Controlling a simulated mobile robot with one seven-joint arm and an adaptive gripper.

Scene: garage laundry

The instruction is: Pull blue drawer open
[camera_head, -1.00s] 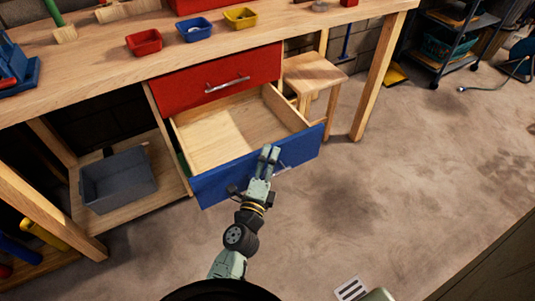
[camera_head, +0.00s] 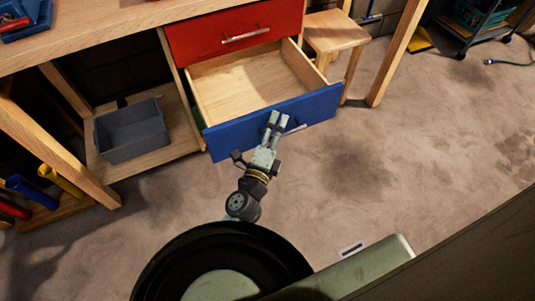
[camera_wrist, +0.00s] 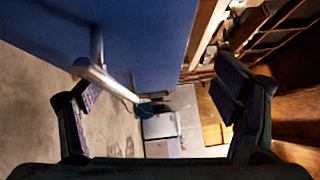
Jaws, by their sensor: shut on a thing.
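The blue drawer (camera_head: 228,138) is pulled out below the red drawer, and its bare wooden inside shows empty in the head view. Its blue front fills the upper left of the wrist view (camera_wrist: 140,35). A silver bar handle (camera_head: 295,130) is on that front and also shows in the wrist view (camera_wrist: 108,82), close to the left finger. My gripper (camera_head: 278,119) is at the blue front, shut on the handle. The fingers partly hide the handle in the head view, and the exact contact is hard to see.
The red drawer (camera_head: 210,38) above is closed. A grey bin (camera_head: 132,133) sits on the low shelf at left. A wooden stool (camera_head: 336,33) and a workbench leg (camera_head: 397,55) stand at right. The floor (camera_head: 400,150) in front and to the right is clear.

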